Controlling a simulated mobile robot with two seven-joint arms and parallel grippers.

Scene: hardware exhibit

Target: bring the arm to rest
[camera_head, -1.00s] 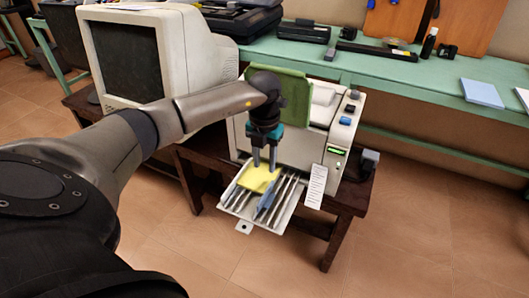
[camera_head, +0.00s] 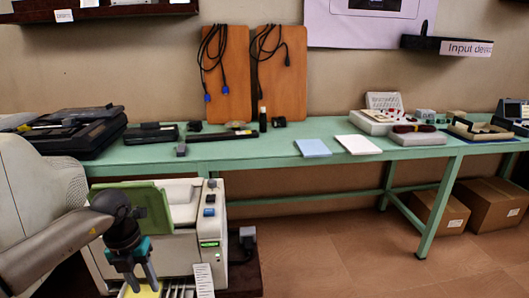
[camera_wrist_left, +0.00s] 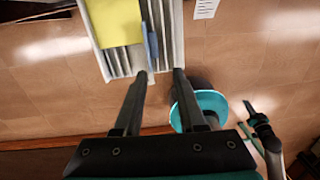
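My left gripper (camera_head: 139,274) hangs pointing down in front of the beige machine (camera_head: 205,245) with the green flap, at the lower left of the head view. In the left wrist view its two fingers (camera_wrist_left: 160,76) stand apart with nothing between them. A light tray (camera_wrist_left: 135,63) with grooves lies beyond the fingertips there, with a yellow pad (camera_wrist_left: 115,20) and a blue item (camera_wrist_left: 151,44) on it. In the head view only the top of the yellow pad (camera_head: 140,291) shows at the bottom edge.
A green bench (camera_head: 235,150) runs along the wall behind, holding a black case (camera_head: 75,130), blue and white pads and several devices. A beige monitor (camera_head: 50,195) stands at the left. Cardboard boxes (camera_head: 475,215) sit under the bench. The floor at centre right is clear.

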